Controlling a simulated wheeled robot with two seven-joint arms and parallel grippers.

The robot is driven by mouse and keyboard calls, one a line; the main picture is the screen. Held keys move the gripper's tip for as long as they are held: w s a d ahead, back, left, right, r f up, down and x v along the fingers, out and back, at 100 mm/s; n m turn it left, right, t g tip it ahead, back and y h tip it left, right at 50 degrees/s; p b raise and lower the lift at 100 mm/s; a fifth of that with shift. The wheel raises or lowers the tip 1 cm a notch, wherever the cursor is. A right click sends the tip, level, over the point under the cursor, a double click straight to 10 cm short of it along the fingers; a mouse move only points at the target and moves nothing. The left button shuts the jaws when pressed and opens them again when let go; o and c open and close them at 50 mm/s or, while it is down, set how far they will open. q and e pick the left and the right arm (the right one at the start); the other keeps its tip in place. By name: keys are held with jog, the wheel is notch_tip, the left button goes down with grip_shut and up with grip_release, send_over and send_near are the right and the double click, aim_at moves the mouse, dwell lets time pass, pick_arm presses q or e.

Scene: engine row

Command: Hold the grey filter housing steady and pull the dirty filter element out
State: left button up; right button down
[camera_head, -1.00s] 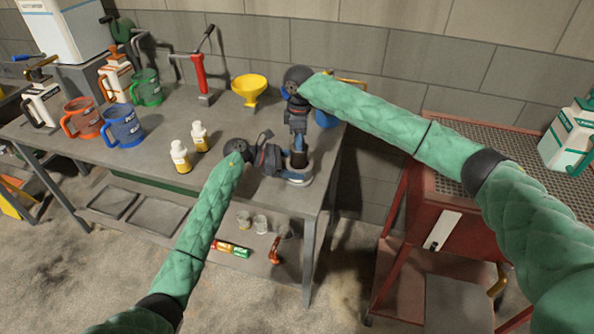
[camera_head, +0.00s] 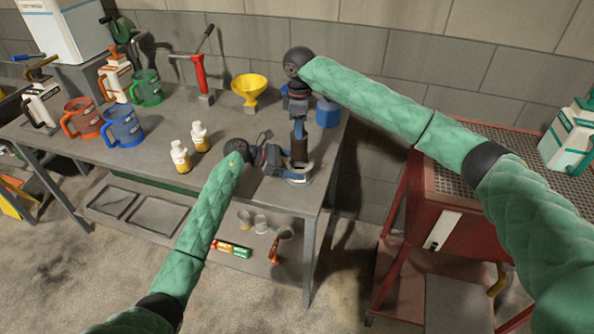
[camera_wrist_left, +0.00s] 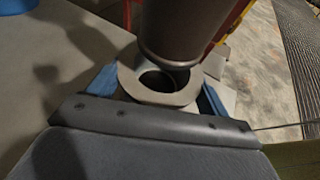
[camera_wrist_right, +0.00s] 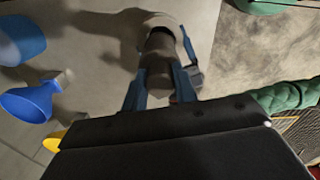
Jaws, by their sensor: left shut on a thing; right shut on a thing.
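The grey filter housing (camera_head: 301,178) stands near the right end of the workbench. My left gripper (camera_head: 287,172) is shut on it from the side. In the left wrist view the housing (camera_wrist_left: 128,84) is a pale grey ring with a dark open hole between blue fingers. My right gripper (camera_head: 299,127) is above, shut on the dirty filter element (camera_head: 299,152), a dark brownish cylinder. In the left wrist view the element (camera_wrist_left: 185,30) hangs over the far side of the hole, its lower end apart from the rim. It also shows between the fingers in the right wrist view (camera_wrist_right: 159,78).
A blue container (camera_head: 327,113) stands just behind my right gripper. A yellow funnel (camera_head: 249,90), two small bottles (camera_head: 181,158) and several jugs stand to the left on the bench (camera_head: 228,185). A red cabinet (camera_head: 412,217) is at the right, past a gap.

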jog(key=shift+r, duration=1.25)
pick_arm(q)
jog(key=o, duration=1.7)
jog(key=v, duration=1.2)
jog(key=shift+f, duration=0.1)
